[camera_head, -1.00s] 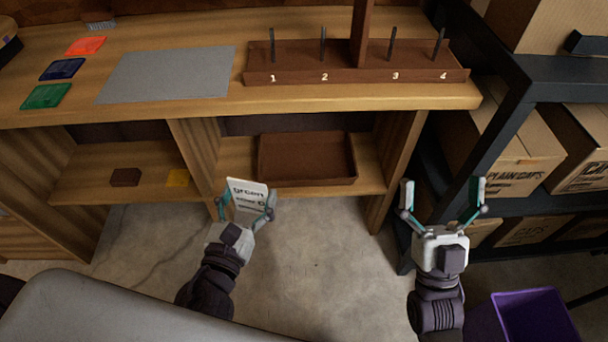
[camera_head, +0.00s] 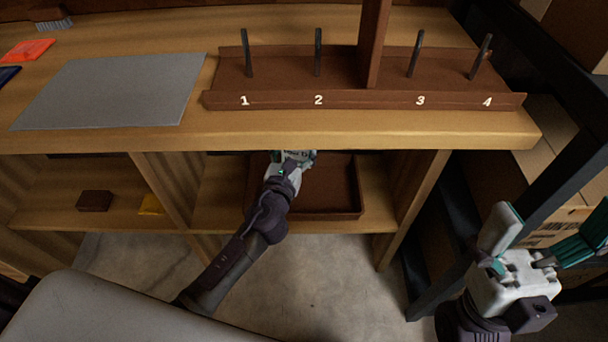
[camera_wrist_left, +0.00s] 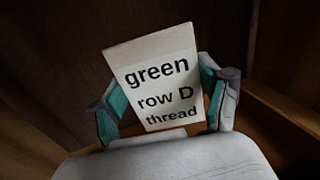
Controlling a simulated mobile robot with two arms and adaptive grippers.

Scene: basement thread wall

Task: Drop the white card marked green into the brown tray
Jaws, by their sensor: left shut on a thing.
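The white card (camera_wrist_left: 158,82) shows in the left wrist view, with "green row D thread" printed on it. My left gripper (camera_wrist_left: 165,105) is shut on the card, one teal finger at each side. In the head view my left gripper (camera_head: 292,157) reaches into the shelf bay under the bench top, over the brown tray (camera_head: 335,214). The card is hidden there by the bench edge and gripper. The tray sits on the lower shelf, its front rim and right side visible. My right gripper (camera_head: 545,245) is open and empty at the right.
The bench top (camera_head: 330,132) overhangs the bay. Upright panels (camera_head: 165,190) stand left and right (camera_head: 420,195) of it. A brown rack with several numbered pegs (camera_head: 360,98) and a grey mat (camera_head: 115,92) lie on top. A dark metal shelf frame (camera_head: 560,165) stands near my right gripper.

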